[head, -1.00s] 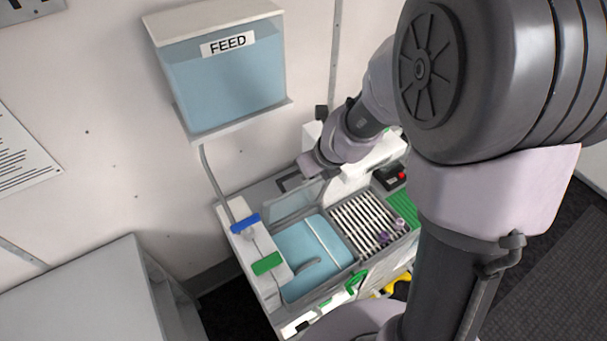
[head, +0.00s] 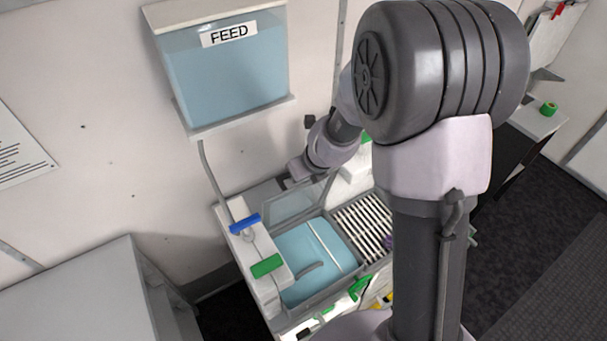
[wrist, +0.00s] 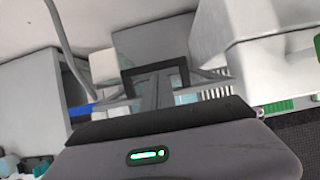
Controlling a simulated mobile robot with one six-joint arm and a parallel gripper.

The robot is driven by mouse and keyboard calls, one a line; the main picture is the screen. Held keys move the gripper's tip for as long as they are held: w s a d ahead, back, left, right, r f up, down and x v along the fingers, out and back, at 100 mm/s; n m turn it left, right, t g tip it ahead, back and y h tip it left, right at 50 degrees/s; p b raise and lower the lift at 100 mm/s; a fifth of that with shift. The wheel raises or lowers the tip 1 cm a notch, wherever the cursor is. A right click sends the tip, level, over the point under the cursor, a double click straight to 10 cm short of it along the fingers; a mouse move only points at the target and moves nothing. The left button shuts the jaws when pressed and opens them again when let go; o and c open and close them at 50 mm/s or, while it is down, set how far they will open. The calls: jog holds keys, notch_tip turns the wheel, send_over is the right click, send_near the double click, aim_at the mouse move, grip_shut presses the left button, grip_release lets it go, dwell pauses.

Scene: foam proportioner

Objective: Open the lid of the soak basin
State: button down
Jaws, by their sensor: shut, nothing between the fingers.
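The soak basin (head: 284,297) sits in the white bench unit, with light blue liquid and a curved grey piece inside its rim. A clear panel (head: 293,207), which looks like its lid, stands tilted up along the basin's back edge, leaving the top uncovered. My gripper (wrist: 156,92) is shut and empty. In the head view it is behind and above the panel's upper edge. A dark square frame (wrist: 183,74) shows just beyond the fingertips in the wrist view; I cannot tell whether they touch it.
A slatted rack (head: 362,228) lies right of the basin. Blue (head: 245,223) and green (head: 266,266) handles stand on its left. The FEED tank (head: 228,85) hangs on the wall above, with a thin hose running down. A grey cabinet (head: 80,295) stands at left.

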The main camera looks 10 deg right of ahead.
jog(key=w+p, duration=0.1)
jog(key=w+a+p, duration=0.1)
jog(key=w, duration=0.1)
jog(key=w+p, duration=0.2)
jog(key=shift+w+a+r, duration=0.2)
jog(key=shift+w+a, duration=0.05)
jog(key=shift+a, duration=0.15)
